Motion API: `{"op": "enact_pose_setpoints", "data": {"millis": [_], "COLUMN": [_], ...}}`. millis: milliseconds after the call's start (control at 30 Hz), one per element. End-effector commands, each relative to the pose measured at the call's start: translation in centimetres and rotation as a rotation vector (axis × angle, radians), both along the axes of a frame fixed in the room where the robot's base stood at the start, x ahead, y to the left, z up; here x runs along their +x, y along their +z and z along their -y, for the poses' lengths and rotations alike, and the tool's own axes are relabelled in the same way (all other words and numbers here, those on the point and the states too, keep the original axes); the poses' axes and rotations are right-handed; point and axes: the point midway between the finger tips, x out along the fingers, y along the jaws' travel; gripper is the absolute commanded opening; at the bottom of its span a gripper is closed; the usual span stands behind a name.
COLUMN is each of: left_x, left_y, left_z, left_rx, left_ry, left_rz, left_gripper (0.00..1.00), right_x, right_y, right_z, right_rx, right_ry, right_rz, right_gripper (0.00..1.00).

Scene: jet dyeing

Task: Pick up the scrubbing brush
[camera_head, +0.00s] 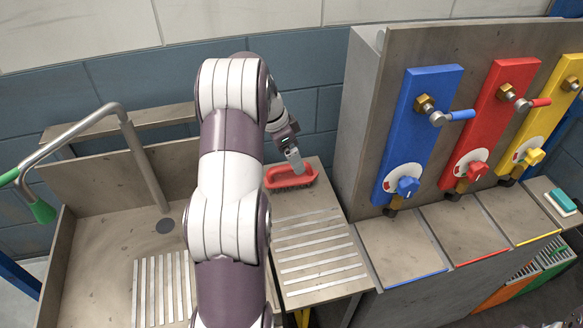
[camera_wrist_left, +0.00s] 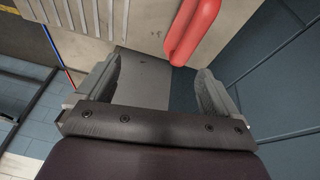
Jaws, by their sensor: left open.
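The scrubbing brush (camera_head: 279,178) has a red body and dark bristles. It lies at the back of the ribbed drainboard, close to the wall. My left arm reaches over the counter, and its gripper (camera_head: 295,163) is just above the brush, seen nearly edge-on. In the left wrist view the jaws (camera_wrist_left: 158,72) are spread apart with nothing between them. The red brush (camera_wrist_left: 192,32) shows beyond the fingertips, nearer the right finger. Its bristles are not clear in that view. My right gripper is not in view.
The drainboard (camera_head: 318,254) has raised ribs. A sink basin (camera_head: 98,262) with a bent pipe tap (camera_head: 145,160) lies to the left. To the right, a tall housing carries blue (camera_head: 412,125), red (camera_head: 490,120) and yellow valve panels. A teal-and-white block (camera_head: 562,201) lies at far right.

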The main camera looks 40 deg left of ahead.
Motion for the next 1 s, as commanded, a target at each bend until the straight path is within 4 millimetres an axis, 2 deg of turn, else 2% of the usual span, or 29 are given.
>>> {"op": "enact_pose_setpoints", "data": {"millis": [33, 67, 100, 167, 333, 567, 733, 867, 1000], "left_x": [0.3, 0.4, 0.6, 0.9, 2.1, 2.9, 3.7, 4.3, 4.3], "left_y": [-0.1, -0.3, -0.8, -2.3, -6.2, -7.8, -10.9, -11.9, -12.0], "left_z": [-2.3, -3.3, -4.2, -4.7, -3.8, -3.2, -2.8, -2.3, -2.3], "left_rx": [-0.003, -0.002, 0.000, 0.001, 0.005, 0.007, 0.006, 0.006, 0.008], "left_ry": [-0.030, -0.055, -0.079, -0.101, -0.111, -0.108, -0.109, -0.108, -0.107], "left_rz": [0.034, 0.055, 0.076, 0.092, 0.097, 0.097, 0.095, 0.095, 0.096], "left_gripper": [0.94, 0.94, 0.94, 0.94, 0.94, 0.94, 0.94, 0.94, 0.94], "right_x": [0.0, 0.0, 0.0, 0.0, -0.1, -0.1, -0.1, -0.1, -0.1], "right_y": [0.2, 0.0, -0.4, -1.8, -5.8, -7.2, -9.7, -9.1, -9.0], "right_z": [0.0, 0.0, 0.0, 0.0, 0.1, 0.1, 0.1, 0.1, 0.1], "right_rx": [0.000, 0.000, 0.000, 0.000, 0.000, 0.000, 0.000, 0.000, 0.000], "right_ry": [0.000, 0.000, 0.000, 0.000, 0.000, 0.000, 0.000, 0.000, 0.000], "right_rz": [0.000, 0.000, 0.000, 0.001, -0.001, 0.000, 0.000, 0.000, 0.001], "right_gripper": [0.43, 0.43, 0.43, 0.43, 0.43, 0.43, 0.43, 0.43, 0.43]}}
